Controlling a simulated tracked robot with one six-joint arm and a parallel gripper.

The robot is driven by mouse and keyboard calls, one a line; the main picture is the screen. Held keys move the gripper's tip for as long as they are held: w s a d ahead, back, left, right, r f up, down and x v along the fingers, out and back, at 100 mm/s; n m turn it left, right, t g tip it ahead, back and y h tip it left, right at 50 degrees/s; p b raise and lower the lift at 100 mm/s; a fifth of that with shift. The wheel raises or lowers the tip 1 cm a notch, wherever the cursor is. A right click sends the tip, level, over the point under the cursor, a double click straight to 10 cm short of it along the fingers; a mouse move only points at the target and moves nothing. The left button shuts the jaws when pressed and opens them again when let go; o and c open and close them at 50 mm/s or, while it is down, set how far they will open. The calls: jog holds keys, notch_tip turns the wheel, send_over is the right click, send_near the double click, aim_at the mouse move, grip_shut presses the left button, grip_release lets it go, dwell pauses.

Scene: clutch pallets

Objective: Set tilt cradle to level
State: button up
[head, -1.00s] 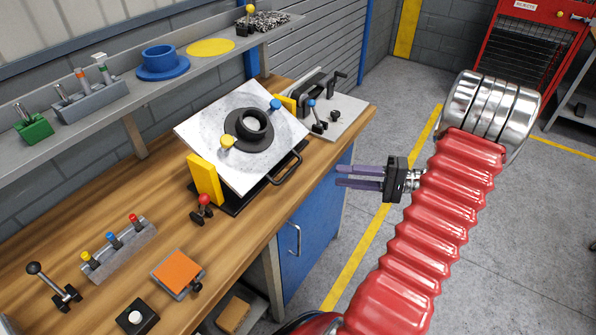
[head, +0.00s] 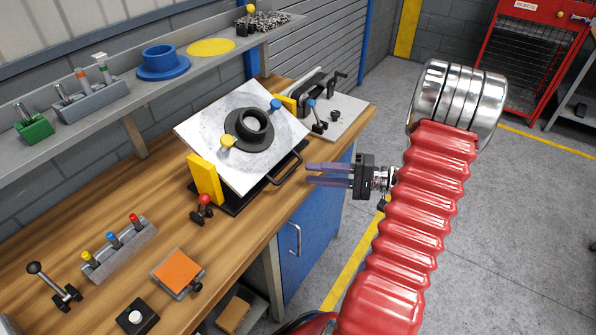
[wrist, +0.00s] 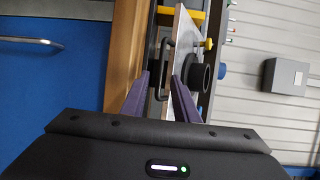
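The tilt cradle is a pale plate (head: 205,125) carrying a black ring-shaped part (head: 252,126), held between yellow side supports (head: 205,180). The plate is tilted, not level. A black bar handle (head: 289,169) is at its front right side. My gripper (head: 310,174) is just right of the handle, with purple fingers apart and nothing visible between them. In the wrist view the fingers (wrist: 163,85) point toward the plate's edge (wrist: 183,65) and the dark handle (wrist: 161,68), which lies ahead between them. I cannot see any contact.
A red-knobbed lever (head: 203,205) stands on the wooden bench left of the cradle, a blue-knobbed lever (head: 314,115) behind it. A blue cabinet (head: 318,215) is below the bench edge. A shelf with a blue ring (head: 162,65) runs along the wall.

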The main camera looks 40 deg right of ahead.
jog(key=x, duration=0.5)
jog(key=shift+w+a, duration=0.2)
jog(key=shift+w, duration=0.05)
jog(key=shift+c, duration=0.6)
grip_shut()
jog(key=shift+d+f, duration=0.1)
